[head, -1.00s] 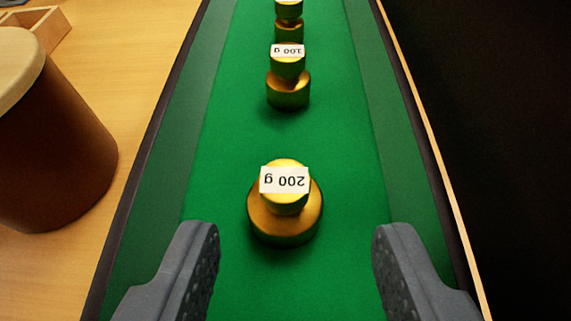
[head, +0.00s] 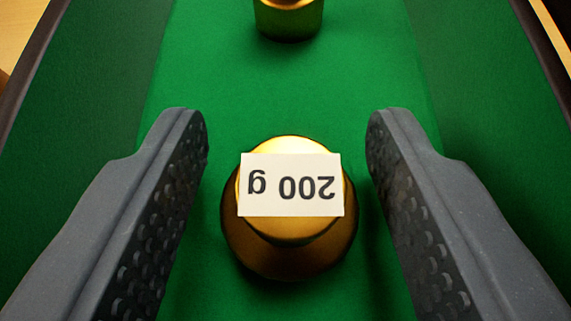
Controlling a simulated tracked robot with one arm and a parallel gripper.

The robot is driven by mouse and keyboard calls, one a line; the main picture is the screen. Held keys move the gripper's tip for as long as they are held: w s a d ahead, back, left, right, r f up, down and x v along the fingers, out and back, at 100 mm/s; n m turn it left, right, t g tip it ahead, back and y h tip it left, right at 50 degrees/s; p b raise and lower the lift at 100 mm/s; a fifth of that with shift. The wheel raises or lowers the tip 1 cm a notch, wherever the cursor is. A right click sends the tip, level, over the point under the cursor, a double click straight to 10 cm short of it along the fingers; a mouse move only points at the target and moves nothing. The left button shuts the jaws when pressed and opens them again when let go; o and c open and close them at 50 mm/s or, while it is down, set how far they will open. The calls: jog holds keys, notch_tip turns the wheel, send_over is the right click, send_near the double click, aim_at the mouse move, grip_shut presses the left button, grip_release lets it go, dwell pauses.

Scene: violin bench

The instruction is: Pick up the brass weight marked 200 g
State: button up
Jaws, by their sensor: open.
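The brass weight marked 200 g (head: 291,262) stands upright on the green surface in the middle of the head view. Its white label lies on its top knob and reads upside down from here. My gripper (head: 287,125) is open, with one dark grey finger on each side of the weight. Green shows between each finger and the weight, so they look apart. The lower part of the weight's base is seen from above only.
Another brass weight (head: 289,22) stands farther back, cut off by the top edge of the view. The green tray (head: 300,100) has dark raised edges at left and right. Green surface is clear between the two weights.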

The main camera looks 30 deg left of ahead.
jog(key=c, duration=0.9)
